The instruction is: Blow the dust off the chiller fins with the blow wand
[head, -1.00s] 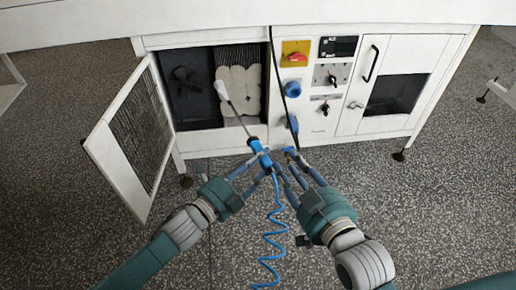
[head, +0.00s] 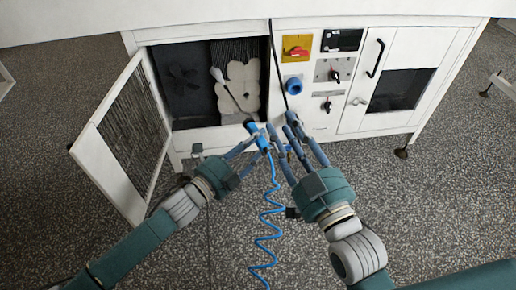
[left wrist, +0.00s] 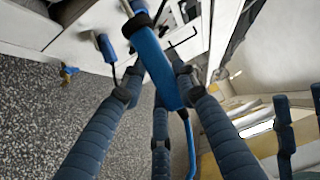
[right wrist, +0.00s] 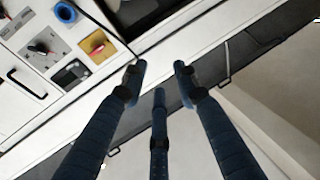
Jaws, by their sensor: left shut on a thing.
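My left gripper (head: 258,143) is shut on the blue handle of the blow wand (head: 257,135), which also shows in the left wrist view (left wrist: 157,65). The wand's thin tube points up and left into the open chiller bay, its pale tip in front of the dust. Cream dust (head: 241,88) covers part of the dark chiller fins (head: 238,48); bare fins show above it. A coiled blue hose (head: 268,225) hangs from the handle. My right gripper (head: 291,124) is open and empty in front of the cabinet, close to the wand handle; its spread fingers show in the right wrist view (right wrist: 160,80).
The mesh door (head: 125,135) stands open at the left of the bay, beside a dark fan (head: 183,80). Right of the bay are a red-and-yellow switch (head: 296,48), a blue socket (head: 293,85) and a black cable (head: 277,65). The speckled floor in front is mostly clear.

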